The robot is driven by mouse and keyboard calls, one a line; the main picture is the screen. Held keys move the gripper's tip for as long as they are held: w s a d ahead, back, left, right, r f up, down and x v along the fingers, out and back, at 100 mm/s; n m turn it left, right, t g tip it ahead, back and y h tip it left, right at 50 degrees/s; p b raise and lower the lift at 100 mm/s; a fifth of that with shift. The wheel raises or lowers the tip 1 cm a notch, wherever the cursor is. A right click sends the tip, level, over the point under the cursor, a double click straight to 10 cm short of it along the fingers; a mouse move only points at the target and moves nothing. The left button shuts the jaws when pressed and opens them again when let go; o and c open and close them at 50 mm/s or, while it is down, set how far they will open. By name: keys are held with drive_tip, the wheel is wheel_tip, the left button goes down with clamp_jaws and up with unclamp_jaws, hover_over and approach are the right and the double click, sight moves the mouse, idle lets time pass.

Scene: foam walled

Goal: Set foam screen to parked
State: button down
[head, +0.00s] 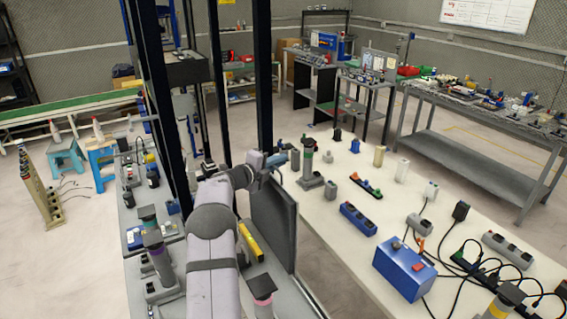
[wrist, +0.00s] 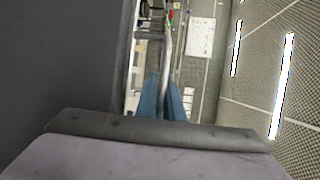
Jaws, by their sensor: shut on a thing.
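The foam screen (head: 273,225) is a dark grey upright panel in the head view, standing along the left edge of the pale table. In the wrist view a dark grey surface, which looks like the screen (wrist: 60,60), fills the left side. My gripper (head: 279,160) is at the top of the screen in the head view. Its blue fingers (wrist: 164,98) show in the wrist view, closed on a slim grey bar beside the panel, apparently part of the screen. The exact contact is small and partly hidden by my wrist.
The pale table (head: 345,235) right of the screen carries several power strips, cylinders and a blue box (head: 404,270). Dark upright posts (head: 263,80) stand just behind my gripper. A grey bench (head: 480,120) stands at the back right. Open floor lies between bench and table.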

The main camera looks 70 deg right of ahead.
drive_tip(key=shift+w+d+r+p, duration=0.1)
drive_tip(key=shift+w+d+p, duration=0.55)
drive_tip(key=shift+w+d, duration=0.45)
drive_tip(key=shift+w+r, duration=0.1)
drive_tip(key=c, duration=1.9)
unclamp_jaws()
drive_tip(key=shift+d, duration=0.1)
